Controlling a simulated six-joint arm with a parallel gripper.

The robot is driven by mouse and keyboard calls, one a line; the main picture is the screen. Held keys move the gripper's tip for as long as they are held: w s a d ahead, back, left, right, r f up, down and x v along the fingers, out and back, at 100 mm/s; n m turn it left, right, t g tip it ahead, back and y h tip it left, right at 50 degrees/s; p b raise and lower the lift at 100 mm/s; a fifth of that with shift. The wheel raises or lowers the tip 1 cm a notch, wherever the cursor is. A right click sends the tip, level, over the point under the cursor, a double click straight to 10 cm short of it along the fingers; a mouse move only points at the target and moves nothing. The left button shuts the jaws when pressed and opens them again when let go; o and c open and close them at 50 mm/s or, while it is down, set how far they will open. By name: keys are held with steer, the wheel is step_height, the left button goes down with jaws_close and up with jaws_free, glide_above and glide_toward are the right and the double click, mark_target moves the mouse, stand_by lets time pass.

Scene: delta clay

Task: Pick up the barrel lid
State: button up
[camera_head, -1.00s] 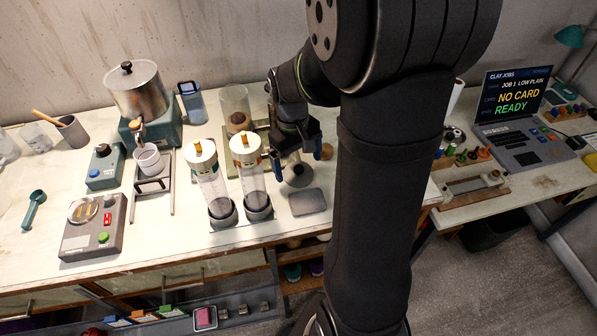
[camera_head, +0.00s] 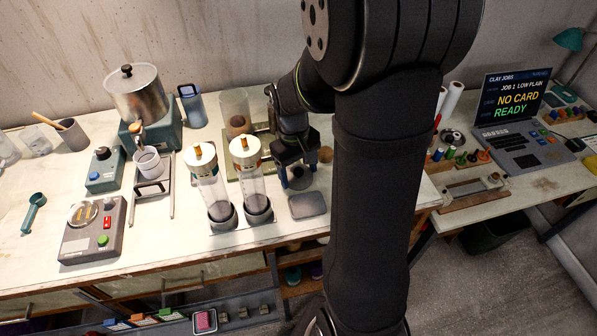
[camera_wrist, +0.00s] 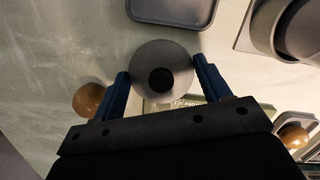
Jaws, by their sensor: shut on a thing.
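The barrel lid is a grey round disc with a dark knob in its middle, seen close in the wrist view (camera_wrist: 146,57) and small in the head view (camera_head: 299,184). My gripper (camera_wrist: 161,68) has a blue finger on each side of the lid's rim and is shut on it. In the head view my gripper (camera_head: 298,177) points down over the bench and partly covers the lid. I cannot tell whether the lid is clear of the bench top.
A grey rounded tray (camera_head: 307,205) lies just in front of the lid. Two clear cylinders with white caps (camera_head: 251,175) stand close on the left. A brown ball (camera_wrist: 88,99) lies near one finger. A clear vessel (camera_head: 234,103) stands behind.

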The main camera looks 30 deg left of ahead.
mark_target(301, 171)
steer(key=shift+r, duration=0.65)
step_height(301, 171, up, 3)
steer(key=shift+r, duration=0.1)
steer(key=w+d+r, duration=0.2)
steer(key=d+r, duration=0.4)
steer(key=d, duration=0.4)
steer(key=w+a+r+n+t, duration=0.1)
steer(key=w+a+r+n, duration=0.15)
steer(key=a+n, duration=0.5)
steer(key=w+a+r+n+t, duration=0.1)
steer(key=w+a+r+n, duration=0.1)
steer(key=a+r+n, duration=0.35)
steer(key=s+a+r+n+t+y, duration=0.1)
steer(key=a+n, duration=0.5)
steer(key=a, duration=0.3)
steer(key=s+a+r+n+t, duration=0.15)
steer(key=a+n, duration=0.35)
steer(key=a, duration=0.5)
steer(key=shift+s+d+f, duration=0.1)
steer(key=shift+f, duration=1.35)
steer(key=shift+s+d+f, duration=0.1)
steer(key=shift+f, duration=1.35)
steer(key=shift+f, duration=0.15)
